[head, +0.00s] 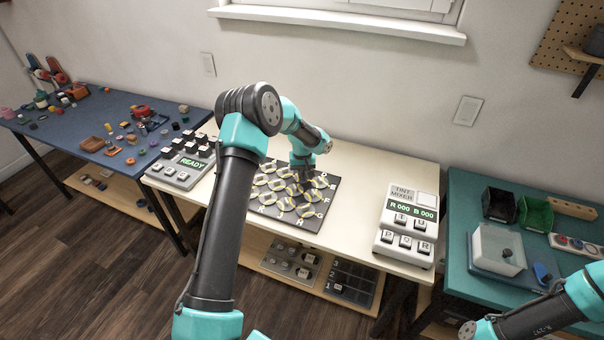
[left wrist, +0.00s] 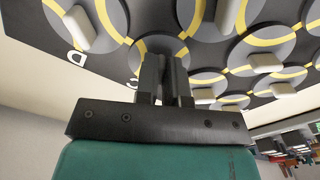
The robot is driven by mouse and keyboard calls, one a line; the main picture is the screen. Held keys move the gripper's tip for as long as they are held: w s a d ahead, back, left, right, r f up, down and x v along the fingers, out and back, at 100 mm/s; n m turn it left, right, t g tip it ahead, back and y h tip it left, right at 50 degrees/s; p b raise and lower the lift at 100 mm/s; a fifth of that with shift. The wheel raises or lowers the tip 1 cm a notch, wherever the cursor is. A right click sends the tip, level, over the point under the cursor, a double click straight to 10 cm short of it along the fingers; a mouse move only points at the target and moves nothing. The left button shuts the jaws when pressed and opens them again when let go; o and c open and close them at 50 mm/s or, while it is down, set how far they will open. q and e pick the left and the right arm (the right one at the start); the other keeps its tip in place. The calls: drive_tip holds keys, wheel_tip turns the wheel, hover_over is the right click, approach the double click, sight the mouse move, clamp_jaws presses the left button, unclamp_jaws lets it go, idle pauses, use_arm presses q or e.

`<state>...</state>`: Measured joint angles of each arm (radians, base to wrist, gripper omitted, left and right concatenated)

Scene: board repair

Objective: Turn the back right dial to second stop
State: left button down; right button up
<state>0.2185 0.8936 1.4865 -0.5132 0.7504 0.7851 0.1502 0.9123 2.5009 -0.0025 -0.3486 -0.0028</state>
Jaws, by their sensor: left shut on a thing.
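The dark dial board (head: 312,228) lies on the cream table, with several grey dials, white knobs and yellow arcs. A dial (head: 321,182) near its back right corner shows beside my left gripper (head: 306,182). My left gripper reaches down over the back part of the board. In the left wrist view its fingers (left wrist: 166,80) are close together over a grey dial (left wrist: 160,46) with a yellow arc. They are shut on what seems to be that dial's knob, which they hide. I cannot tell the knob's stop. My right gripper is out of view.
A keypad box (head: 182,164) reading READY stands left of the board, and a Tint Mixer box (head: 407,228) stands right. Panels (head: 290,258) lie on the shelf below. Blue and teal tables with small items flank the cream table.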

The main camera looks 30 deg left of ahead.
use_arm(q)
drive_tip(key=shift+n, duration=1.7)
drive_tip(key=c, duration=1.2)
unclamp_jaws()
drive_tip(key=shift+r, duration=0.1)
wheel_tip(320, 180, up, 17)
drive_tip(key=shift+r, duration=0.15)
